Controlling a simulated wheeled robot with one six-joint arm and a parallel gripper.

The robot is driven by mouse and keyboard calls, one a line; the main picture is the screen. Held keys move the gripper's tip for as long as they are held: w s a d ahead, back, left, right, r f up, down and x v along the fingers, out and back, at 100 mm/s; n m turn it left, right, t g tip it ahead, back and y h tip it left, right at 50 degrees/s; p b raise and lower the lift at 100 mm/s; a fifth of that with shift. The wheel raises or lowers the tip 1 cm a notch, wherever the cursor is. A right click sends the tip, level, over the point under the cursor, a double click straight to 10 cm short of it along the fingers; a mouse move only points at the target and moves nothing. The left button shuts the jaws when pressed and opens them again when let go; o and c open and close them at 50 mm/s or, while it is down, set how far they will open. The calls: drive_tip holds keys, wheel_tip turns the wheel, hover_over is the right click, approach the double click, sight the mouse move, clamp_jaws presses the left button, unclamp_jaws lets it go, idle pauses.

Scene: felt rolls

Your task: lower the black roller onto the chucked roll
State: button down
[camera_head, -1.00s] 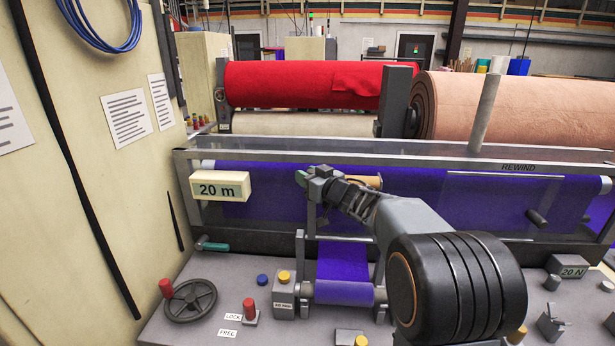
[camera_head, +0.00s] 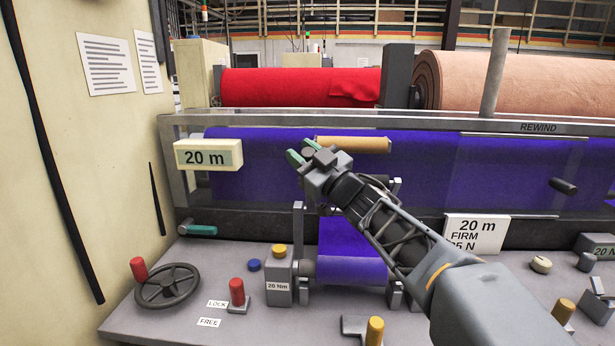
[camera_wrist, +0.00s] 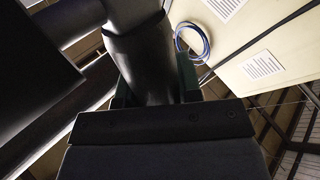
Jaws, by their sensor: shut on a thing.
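My gripper (camera_head: 303,152), with green fingertips, is raised in front of the purple sheet in the head view. In the wrist view its jaws (camera_wrist: 152,92) are closed around a dark grey cylindrical piece (camera_wrist: 147,62). I cannot tell whether this piece is the black roller itself or part of its mount. A small purple roll (camera_head: 350,270) sits low between two grey brackets, below and to the right of my gripper, apart from it. A tan tube (camera_head: 353,145) shows just right of my gripper. My forearm hides part of the area above the small roll.
A 20 m display (camera_head: 208,154) hangs left of my gripper. A cream wall panel (camera_head: 75,170) borders the left side.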

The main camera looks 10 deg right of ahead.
drive_tip(key=s+a+f+n+g+y+b, duration=0.2)
drive_tip(key=s+f+n+y+b, duration=0.6)
drive_tip(key=b, duration=1.3)
drive_tip(key=f+n+g, duration=0.1)
drive_tip(key=n, duration=0.2)
drive_tip(key=shift+s+f+g+y, duration=0.25)
drive_tip(key=shift+s+g+y, duration=0.05)
drive_tip(key=shift+s, duration=0.05)
drive_tip(key=shift+n, duration=0.3)
drive_tip(key=c, duration=0.8)
unclamp_jaws()
